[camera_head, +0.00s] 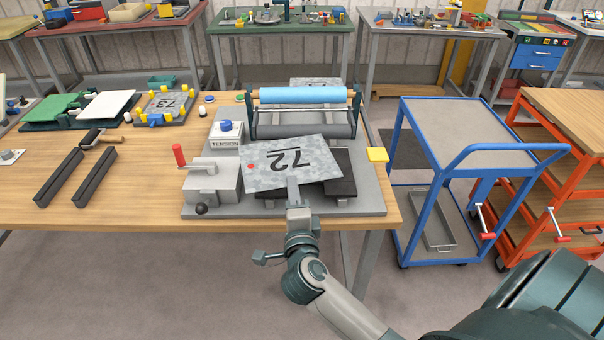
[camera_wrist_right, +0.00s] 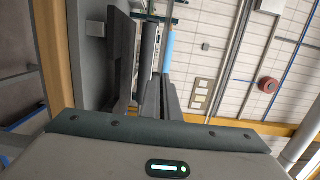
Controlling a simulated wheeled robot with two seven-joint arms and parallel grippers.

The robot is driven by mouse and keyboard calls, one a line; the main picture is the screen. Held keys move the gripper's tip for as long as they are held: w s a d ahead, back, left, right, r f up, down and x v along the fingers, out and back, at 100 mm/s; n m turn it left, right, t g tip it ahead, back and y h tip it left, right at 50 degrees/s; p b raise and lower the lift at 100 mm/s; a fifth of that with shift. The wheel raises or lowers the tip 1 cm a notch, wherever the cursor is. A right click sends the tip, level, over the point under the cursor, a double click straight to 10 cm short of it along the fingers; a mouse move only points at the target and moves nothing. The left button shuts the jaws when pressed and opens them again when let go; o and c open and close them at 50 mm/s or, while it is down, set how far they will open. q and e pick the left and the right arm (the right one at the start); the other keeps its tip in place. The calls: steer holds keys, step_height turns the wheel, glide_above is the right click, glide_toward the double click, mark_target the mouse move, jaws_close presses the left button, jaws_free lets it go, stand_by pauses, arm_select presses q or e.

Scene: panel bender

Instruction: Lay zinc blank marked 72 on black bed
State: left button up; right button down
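The zinc blank marked 72 (camera_head: 265,177) is a mottled grey sheet with a red dot, lying turned at an angle over the bender. My right gripper (camera_head: 293,186) is shut on its near edge. In the right wrist view my fingers (camera_wrist_right: 161,97) stand close together, with the sheet nearly edge-on. The black bed (camera_head: 342,172) shows past the blank's right and near edges; the blank hides much of it. The blank appears to be a little above the bed, but I cannot tell the exact gap. My left gripper is not in view.
Behind the bed are a grey roller (camera_head: 305,131) and a blue roller (camera_head: 303,95). A grey clamp block (camera_head: 212,181) with a red-handled lever and a TENSION box (camera_head: 226,132) stand left. A yellow pad (camera_head: 377,154) is at right. A plate marked 73 (camera_head: 172,104) lies farther left.

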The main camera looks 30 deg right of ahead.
mark_target(302, 177)
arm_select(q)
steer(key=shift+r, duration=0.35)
arm_select(e)
steer(key=w+d+m+h, duration=0.1)
steer(key=w+d+f+g+h, duration=0.1)
steer(key=d, duration=0.1)
steer(key=w+d+m+g+h, duration=0.1)
steer(key=w+d, duration=0.1)
steer(key=shift+d+f+m+h, duration=0.1)
steer(key=shift+f+m+h, duration=0.1)
steer(key=shift+m+h, duration=0.1)
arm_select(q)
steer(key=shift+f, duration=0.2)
arm_select(e)
steer(key=shift+f, duration=0.15)
